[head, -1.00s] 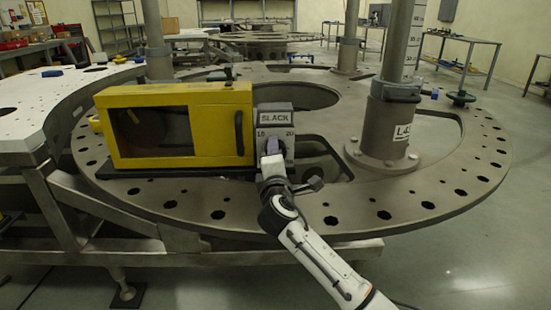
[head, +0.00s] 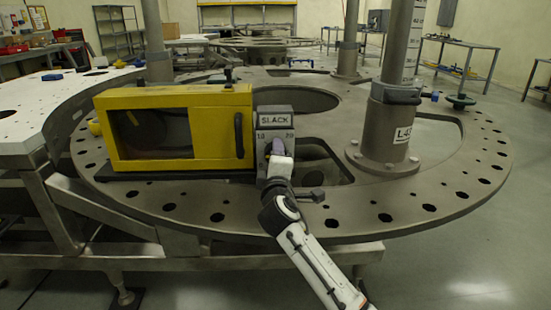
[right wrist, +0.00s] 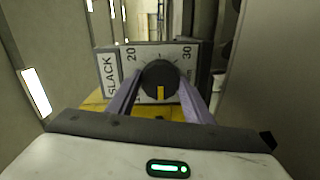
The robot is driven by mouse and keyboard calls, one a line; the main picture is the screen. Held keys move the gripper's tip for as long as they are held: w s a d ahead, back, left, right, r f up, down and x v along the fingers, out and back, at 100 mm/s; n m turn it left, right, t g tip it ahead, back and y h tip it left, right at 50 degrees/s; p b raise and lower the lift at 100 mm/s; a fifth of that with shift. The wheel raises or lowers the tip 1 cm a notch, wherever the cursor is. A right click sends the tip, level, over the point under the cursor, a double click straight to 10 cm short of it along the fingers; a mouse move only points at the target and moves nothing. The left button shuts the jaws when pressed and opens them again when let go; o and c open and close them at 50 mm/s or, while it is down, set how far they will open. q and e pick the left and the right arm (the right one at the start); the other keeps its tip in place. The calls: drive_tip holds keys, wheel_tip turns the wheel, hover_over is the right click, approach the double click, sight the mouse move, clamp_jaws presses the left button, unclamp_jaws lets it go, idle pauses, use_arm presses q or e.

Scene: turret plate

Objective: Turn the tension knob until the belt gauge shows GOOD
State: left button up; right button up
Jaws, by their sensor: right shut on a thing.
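The belt gauge (head: 275,119) is a grey panel on the right end of the yellow belt housing (head: 180,93). Its label reads SLACK, and it also shows sideways in the right wrist view (right wrist: 110,76). The tension knob (right wrist: 160,76) is round and black with a yellow mark, set on a dial face where 20 and 30 are readable. My right gripper (right wrist: 160,88) has its two purple-grey fingers on either side of the knob, shut on it. In the head view my right gripper (head: 275,148) hides the knob. My left gripper is not in view.
The housing stands on a large round grey plate (head: 420,213) with holes along its rim. A thick upright post (head: 390,130) labelled L-43 stands to the right of the gauge. A dark handle-like part (head: 317,194) lies near my right wrist. Benches stand farther back.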

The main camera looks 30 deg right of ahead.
drive_tip(key=shift+f, duration=0.1)
drive_tip(key=o, duration=0.8)
drive_tip(key=shift+o, duration=1.2)
drive_tip(key=v, duration=1)
drive_tip(key=shift+s+a, duration=0.15)
